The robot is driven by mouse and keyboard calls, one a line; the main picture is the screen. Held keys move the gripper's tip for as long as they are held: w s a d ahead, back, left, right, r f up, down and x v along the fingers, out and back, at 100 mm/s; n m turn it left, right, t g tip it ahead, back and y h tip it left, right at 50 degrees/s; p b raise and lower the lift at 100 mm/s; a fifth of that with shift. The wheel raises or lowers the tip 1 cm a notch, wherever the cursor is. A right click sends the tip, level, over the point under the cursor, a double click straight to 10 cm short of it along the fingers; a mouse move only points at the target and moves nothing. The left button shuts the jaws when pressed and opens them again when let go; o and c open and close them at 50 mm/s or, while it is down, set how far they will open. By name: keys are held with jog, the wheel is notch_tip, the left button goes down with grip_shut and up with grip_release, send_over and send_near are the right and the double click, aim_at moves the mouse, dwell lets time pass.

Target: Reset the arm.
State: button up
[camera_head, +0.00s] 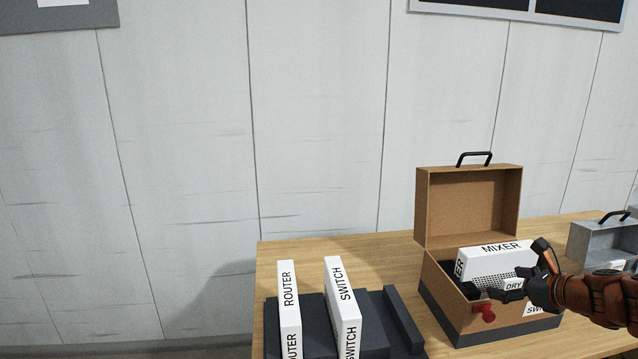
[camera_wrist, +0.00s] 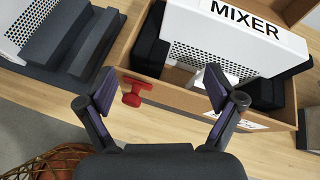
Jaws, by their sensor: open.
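My gripper (camera_head: 532,284) is in front of the open brown case at the right of the head view. In the wrist view my gripper (camera_wrist: 160,92) has its two fingers spread wide, with nothing between the tips. The white mixer (camera_head: 497,262) sits inside the brown case (camera_head: 453,292), between dark padding; the mixer also shows in the wrist view (camera_wrist: 235,50). My gripper partly covers the case's right side.
A dark rack (camera_head: 405,322) on the wooden table (camera_head: 380,246) holds a white router (camera_head: 288,310) and a white switch (camera_head: 342,305), both upright. A grey metal case (camera_head: 598,240) stands at the far right. A woven basket (camera_wrist: 45,168) lies below the table edge.

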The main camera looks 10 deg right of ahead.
jog(key=a+r+n+g+y, duration=0.25)
jog(key=a+n, duration=0.55)
jog(key=a, duration=0.9)
jog(key=s+a+f+n+g+y, duration=0.1)
jog(key=s+a+n+g, duration=0.2)
jog(key=a, duration=0.4)
jog(key=s+a+f+n+g+y, duration=0.1)
jog(key=s+a+n+g, duration=0.15)
jog(key=a+n, duration=0.35)
jog(key=s+a+f+n+g+h, duration=0.25)
jog(key=s+a+n, duration=0.4)
jog(key=s, duration=0.45)
jog(key=s+d+f+n+g+h, duration=0.1)
jog(key=s+n+h, duration=0.1)
jog(key=s+n, duration=0.2)
jog(key=s+d+f+n+g+h, duration=0.1)
jog(key=s+n, duration=0.3)
jog(key=s, duration=0.7)
jog(key=shift+f+g+h, duration=0.4)
jog(key=shift+g+h, duration=0.2)
jog(key=shift+g, duration=0.15)
jog(key=shift+c, duration=0.3)
